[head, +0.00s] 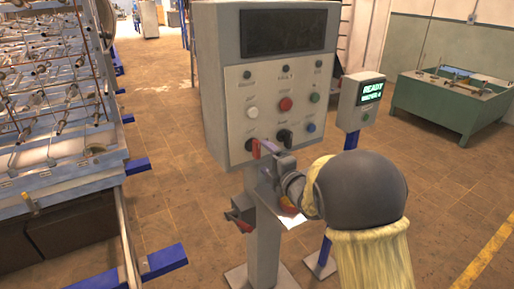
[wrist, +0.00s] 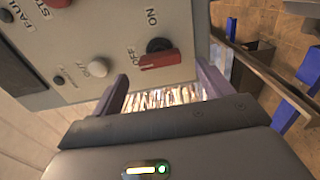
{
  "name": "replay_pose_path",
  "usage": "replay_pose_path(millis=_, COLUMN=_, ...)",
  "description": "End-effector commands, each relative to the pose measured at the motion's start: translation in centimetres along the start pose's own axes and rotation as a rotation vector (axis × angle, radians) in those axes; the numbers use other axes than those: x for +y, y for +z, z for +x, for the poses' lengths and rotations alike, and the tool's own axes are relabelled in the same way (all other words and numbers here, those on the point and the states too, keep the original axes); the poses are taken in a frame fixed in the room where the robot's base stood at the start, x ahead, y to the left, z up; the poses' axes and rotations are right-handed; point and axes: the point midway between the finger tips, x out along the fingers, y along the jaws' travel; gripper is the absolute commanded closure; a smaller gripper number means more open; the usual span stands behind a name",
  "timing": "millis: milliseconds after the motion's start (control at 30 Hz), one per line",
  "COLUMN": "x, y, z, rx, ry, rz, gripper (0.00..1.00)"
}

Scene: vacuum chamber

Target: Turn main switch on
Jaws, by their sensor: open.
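The control panel (head: 226,100) is a grey box on a post, with several buttons and knobs. A red-handled rotary switch (wrist: 159,60) with a black hub has ON and OFF printed beside it in the wrist view. I cannot read a main-switch label. My gripper (wrist: 166,88) is open, its two fingers apart just in front of the switch. Nothing is held between them. The wrist view does not clearly show whether a finger touches the handle.
A black knob (head: 285,137) sits right of the switch, and a red button (head: 285,104) above. Another red-and-black switch (head: 242,213) is on the post. A READY display (head: 371,91) stands right, a green bench (head: 446,103) behind. A metal rack (head: 60,90) fills the left.

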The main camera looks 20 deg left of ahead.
Motion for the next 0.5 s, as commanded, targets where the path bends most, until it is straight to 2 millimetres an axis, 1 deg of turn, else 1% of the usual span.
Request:
replay_pose_path(millis=33, x=0.1, y=-0.1, z=0.9, rx=0.003, ry=0.000, rz=0.000, gripper=0.22)
replay_pose_path(millis=100, x=0.1, y=-0.1, z=2.1, rx=0.002, ry=0.000, rz=0.000, gripper=0.22)
replay_pose_path(millis=300, x=0.1, y=0.0, z=5.0, rx=0.001, ry=0.000, rz=0.000, gripper=0.22)
replay_pose_path(millis=400, x=0.1, y=-0.1, z=5.8, rx=0.001, ry=0.000, rz=0.001, gripper=0.22)
replay_pose_path(millis=500, x=0.0, y=-0.1, z=6.3, rx=0.001, ry=0.000, rz=0.001, gripper=0.22)
